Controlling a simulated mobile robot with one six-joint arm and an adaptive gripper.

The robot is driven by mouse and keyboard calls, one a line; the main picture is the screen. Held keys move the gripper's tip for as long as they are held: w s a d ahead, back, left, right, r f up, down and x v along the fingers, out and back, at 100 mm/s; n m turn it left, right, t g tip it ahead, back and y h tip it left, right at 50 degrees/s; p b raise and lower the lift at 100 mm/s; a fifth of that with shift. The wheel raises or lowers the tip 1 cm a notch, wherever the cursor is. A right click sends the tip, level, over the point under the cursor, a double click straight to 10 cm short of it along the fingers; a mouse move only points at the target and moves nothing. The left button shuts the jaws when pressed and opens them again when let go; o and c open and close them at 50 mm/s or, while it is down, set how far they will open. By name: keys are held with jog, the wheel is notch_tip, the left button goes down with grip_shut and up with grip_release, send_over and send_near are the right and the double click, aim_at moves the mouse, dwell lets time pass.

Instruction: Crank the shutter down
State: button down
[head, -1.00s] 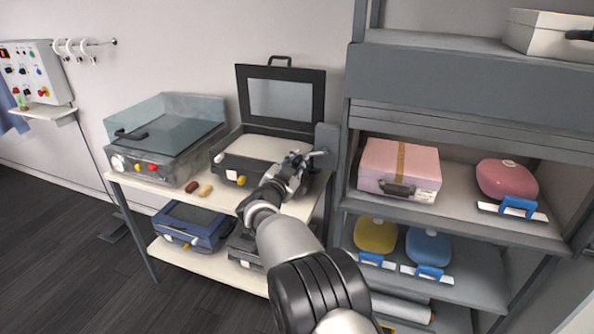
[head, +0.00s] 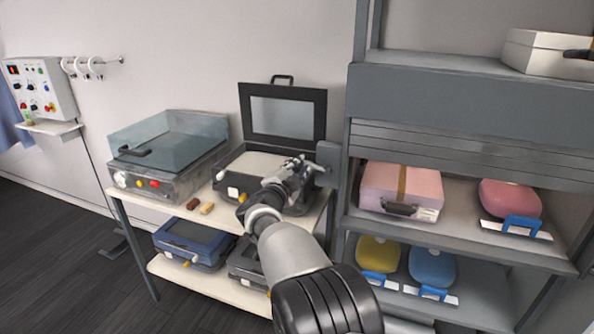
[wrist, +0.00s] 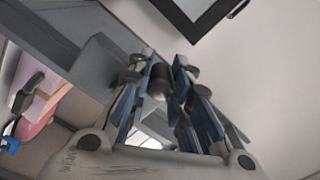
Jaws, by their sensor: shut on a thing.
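The grey slatted shutter (head: 450,150) hangs a short way below its housing (head: 450,100) on the shelf unit at the right in the head view. The opening below it is largely uncovered. A grey crank box (head: 328,160) sits on the unit's left post. My gripper (head: 302,168) is beside this box, at its left. In the wrist view my gripper (wrist: 162,68) is shut on a dark round crank knob (wrist: 158,84) between its blue-lined fingers. The rest of the crank is mostly hidden by the fingers.
A pink case (head: 400,187) and a pink rounded bag (head: 510,197) stand on the shelf below the shutter. An open-lidded black case (head: 284,115) is close behind my gripper on the table. A clear-lidded device (head: 168,150) stands farther left.

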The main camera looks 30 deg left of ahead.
jog(key=shift+r, duration=0.2)
jog(key=c, duration=1.4)
grip_release()
jog(key=shift+f, duration=0.15)
jog(key=shift+s, duration=0.1)
jog(key=v, duration=1.2)
